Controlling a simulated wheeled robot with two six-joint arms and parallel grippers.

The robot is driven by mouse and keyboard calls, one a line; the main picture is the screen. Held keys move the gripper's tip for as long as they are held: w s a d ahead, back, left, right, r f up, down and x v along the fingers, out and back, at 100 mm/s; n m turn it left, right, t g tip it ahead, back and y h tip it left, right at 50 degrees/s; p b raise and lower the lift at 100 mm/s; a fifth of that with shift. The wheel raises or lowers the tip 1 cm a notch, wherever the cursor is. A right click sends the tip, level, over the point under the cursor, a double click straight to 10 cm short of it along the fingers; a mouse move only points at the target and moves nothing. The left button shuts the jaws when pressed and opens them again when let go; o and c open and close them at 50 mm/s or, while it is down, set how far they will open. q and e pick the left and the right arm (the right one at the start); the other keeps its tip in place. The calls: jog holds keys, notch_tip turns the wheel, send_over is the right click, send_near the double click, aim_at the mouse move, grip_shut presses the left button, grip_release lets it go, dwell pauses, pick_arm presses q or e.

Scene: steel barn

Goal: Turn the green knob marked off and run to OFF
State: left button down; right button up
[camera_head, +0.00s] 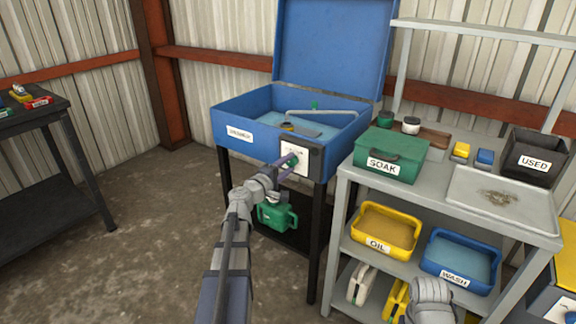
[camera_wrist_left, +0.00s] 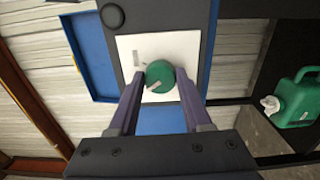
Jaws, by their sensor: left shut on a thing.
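The green knob (camera_wrist_left: 162,75) sits on a white plate (camera_wrist_left: 190,50) on the front of the blue washer cabinet (camera_head: 262,142). In the left wrist view a pale mark on the knob points down and left. The plate's lettering is too small to read. My left gripper (camera_head: 289,162) is shut on the knob, with one purple finger on each side; these fingers also show in the left wrist view (camera_wrist_left: 158,88). In the head view the fingers partly hide the knob. Part of my right arm shows at the lower right, but its fingers do not.
The washer's blue lid (camera_head: 330,50) stands open over a basin. A green can (camera_head: 277,216) is below it. A grey shelf cart (camera_head: 349,172) on the right carries a green SOAK box (camera_head: 390,157), yellow OIL tray (camera_head: 357,224) and blue WASH tray (camera_head: 440,268). A dark table (camera_head: 60,105) stands left.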

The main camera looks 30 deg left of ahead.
dwell(0.4)
pick_arm(q)
jog(key=shift+c, duration=1.7)
grip_release()
jog(key=s, duration=0.7)
jog(key=shift+s+a, duration=0.3)
jog(key=shift+s, duration=0.1)
jog(key=shift+w, duration=0.1)
jog(key=w, duration=0.7)
jog(key=shift+w+d, duration=0.3)
jog(key=shift+w, duration=0.05)
